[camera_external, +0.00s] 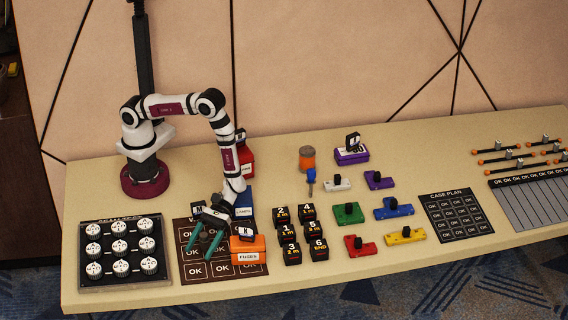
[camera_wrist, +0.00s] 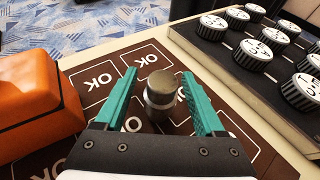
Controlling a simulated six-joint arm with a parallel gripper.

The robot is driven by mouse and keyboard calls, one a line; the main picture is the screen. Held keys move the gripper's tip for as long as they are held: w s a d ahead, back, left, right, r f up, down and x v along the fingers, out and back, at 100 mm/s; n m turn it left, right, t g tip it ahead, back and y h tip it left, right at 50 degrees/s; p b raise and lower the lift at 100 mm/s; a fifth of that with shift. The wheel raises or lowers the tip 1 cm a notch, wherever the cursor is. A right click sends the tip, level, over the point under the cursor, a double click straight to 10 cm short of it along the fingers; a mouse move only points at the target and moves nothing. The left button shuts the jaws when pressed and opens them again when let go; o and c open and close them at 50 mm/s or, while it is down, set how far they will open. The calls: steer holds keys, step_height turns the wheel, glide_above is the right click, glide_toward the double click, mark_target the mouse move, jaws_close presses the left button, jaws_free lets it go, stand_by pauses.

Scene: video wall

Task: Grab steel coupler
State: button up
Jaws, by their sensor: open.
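The steel coupler (camera_wrist: 161,92) is a short grey metal cylinder standing on the brown OK-marked mat (camera_wrist: 146,57). My gripper (camera_wrist: 158,76) is open, with one teal finger on each side of the coupler and visible space between. In the external view my gripper (camera_external: 204,245) points down over the mat (camera_external: 186,226), left of the orange box; I cannot make out the coupler there.
The orange box (camera_wrist: 38,105) stands close on the left in the wrist view, and also shows in the external view (camera_external: 248,250). A black tray (camera_wrist: 262,62) of white round pieces is at the right. Numbered black blocks (camera_external: 291,232) stand beyond the orange box.

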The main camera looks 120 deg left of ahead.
steer(key=shift+d+f, duration=0.15)
steer(key=shift+d, duration=0.2)
jaws_close()
